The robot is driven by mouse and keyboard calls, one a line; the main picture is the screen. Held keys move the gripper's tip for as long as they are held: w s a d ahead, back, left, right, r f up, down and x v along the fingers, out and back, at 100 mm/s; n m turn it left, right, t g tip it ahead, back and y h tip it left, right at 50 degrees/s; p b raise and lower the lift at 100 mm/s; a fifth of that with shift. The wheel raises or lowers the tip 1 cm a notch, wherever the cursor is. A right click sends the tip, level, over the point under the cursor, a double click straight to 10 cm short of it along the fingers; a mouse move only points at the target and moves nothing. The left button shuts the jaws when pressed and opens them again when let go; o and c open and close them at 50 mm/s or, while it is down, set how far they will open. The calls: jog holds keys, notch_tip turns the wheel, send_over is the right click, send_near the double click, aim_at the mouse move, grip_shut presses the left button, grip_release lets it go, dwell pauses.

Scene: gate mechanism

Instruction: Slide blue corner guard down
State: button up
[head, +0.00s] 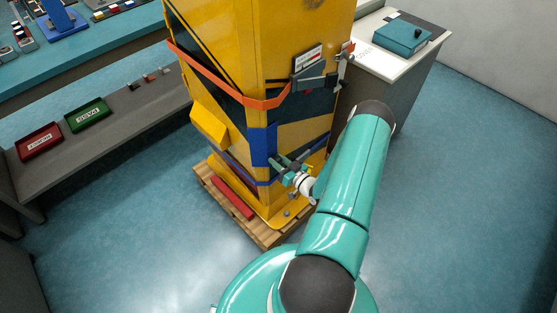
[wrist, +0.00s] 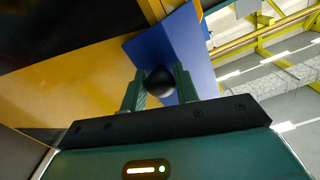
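The blue corner guard (head: 262,146) sits upright on the near vertical edge of the yellow cabinet (head: 226,40), below the orange strap. In the wrist view the blue guard (wrist: 183,50) shows as an angled plate with a round black knob (wrist: 160,82) on it. My gripper (head: 281,163) is at the lower right part of the guard. In the wrist view my gripper's two green fingers (wrist: 160,88) stand on either side of the knob, which fills the gap between them. The knob is hidden in the head view.
An orange strap (head: 263,103) with a grey ratchet (head: 310,82) wraps the cabinet. A blue strap (head: 232,165) runs lower down. The cabinet stands on a wooden pallet (head: 262,235) with a red bar (head: 232,198). Floor around is clear.

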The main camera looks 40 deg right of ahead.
jog(key=o, duration=0.4)
jog(key=shift+f, duration=0.2)
jog(key=shift+c, duration=0.2)
jog(key=shift+r, duration=0.15)
jog(key=shift+s, duration=0.1)
jog(key=s, duration=1.3)
jog(key=shift+s+d, duration=0.2)
jog(key=shift+s, duration=0.1)
